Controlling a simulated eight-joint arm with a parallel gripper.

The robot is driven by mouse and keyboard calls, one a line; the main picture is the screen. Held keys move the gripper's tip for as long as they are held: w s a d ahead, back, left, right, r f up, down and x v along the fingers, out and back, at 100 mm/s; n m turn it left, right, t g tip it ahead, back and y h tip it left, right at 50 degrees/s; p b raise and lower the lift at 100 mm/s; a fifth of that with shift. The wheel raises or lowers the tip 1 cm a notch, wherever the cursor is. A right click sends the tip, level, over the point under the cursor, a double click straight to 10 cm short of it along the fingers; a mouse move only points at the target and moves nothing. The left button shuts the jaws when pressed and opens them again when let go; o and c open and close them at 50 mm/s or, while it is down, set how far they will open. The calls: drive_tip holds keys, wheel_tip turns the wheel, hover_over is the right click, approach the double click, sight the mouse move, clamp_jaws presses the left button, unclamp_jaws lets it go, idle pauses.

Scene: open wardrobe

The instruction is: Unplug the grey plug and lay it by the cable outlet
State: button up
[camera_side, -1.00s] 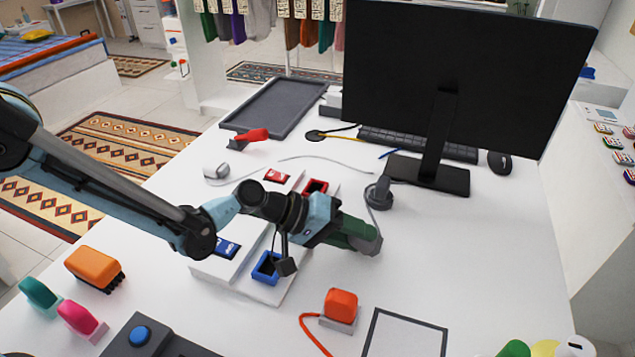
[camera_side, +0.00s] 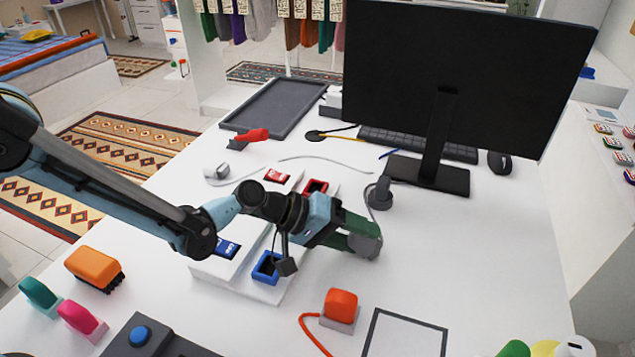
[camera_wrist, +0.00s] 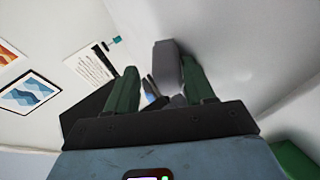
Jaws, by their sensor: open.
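My gripper (camera_side: 362,238) reaches right, low over the white desk in the side view. Its two green fingers are parted; they also show in the wrist view (camera_wrist: 160,85). A grey block, apparently the grey plug (camera_side: 367,248), is at the fingertips. In the wrist view the grey block (camera_wrist: 167,65) stands between the fingers, nearer the right one. Whether it touches a finger or the desk I cannot tell.
The monitor stand (camera_side: 430,172) is behind the fitting. A white board (camera_side: 235,272) with red and blue frames lies below my wrist. An orange block on a grey base (camera_side: 340,308) stands in front. The desk right of the gripper is clear.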

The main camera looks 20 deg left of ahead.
drive_tip(key=shift+a+f, duration=0.1)
drive_tip(key=shift+f, duration=0.05)
drive_tip(key=shift+o, duration=0.3)
drive_tip(key=s+a+r, duration=0.1)
drive_tip(key=a+r, duration=0.2)
drive_tip(key=r, duration=0.4)
drive_tip(key=shift+s, duration=0.15)
drive_tip(key=shift+r, duration=0.1)
idle(0.4)
drive_tip(key=s+a+r+m+t+y, duration=0.1)
drive_tip(key=s+a+r+y, duration=0.15)
drive_tip(key=a, duration=0.55)
drive_tip(key=s+a+r+t+y, duration=0.1)
drive_tip(key=s+a+r+y, duration=0.2)
drive_tip(key=a, duration=0.5)
drive_tip(key=s+a+m+y, duration=0.1)
drive_tip(key=s+a+y, duration=0.4)
drive_tip(key=s+a, duration=0.4)
drive_tip(key=a, duration=0.5)
drive_tip(key=shift+s+a+y, duration=0.2)
drive_tip(key=shift+a+y, duration=0.1)
drive_tip(key=shift+y, duration=0.05)
